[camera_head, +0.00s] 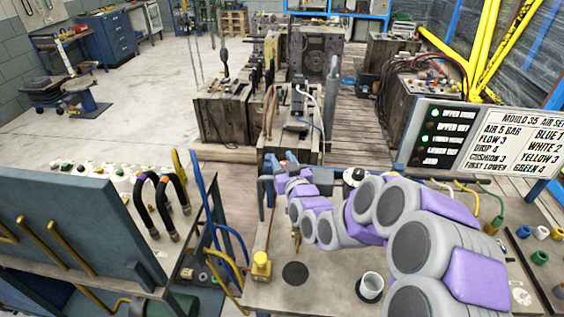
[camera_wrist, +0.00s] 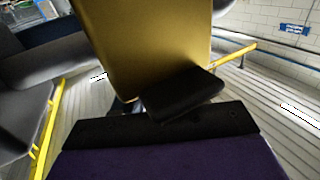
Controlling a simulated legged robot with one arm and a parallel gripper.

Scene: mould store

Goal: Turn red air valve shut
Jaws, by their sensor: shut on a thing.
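My gripper (camera_head: 281,168) is at the far end of my grey and purple arm, over the far side of the bench (camera_head: 330,280), and small in the head view. In the wrist view a large gold-coloured piece (camera_wrist: 145,45) fills the upper middle, hard against a black finger pad (camera_wrist: 185,96). My gripper is shut on this piece. Its far end is out of the frame, so its full shape does not show. I cannot make out a red valve for certain in either view; small red and blue bits by my gripper are too small to tell.
On the bench a yellow fitting (camera_head: 261,266) stands at left and a white cup (camera_head: 371,286) near the front. A sign board (camera_head: 482,150) stands at right. A blue panel (camera_head: 75,235) with dark hoses is at left. Wooden-sided moulds (camera_head: 225,112) stand beyond.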

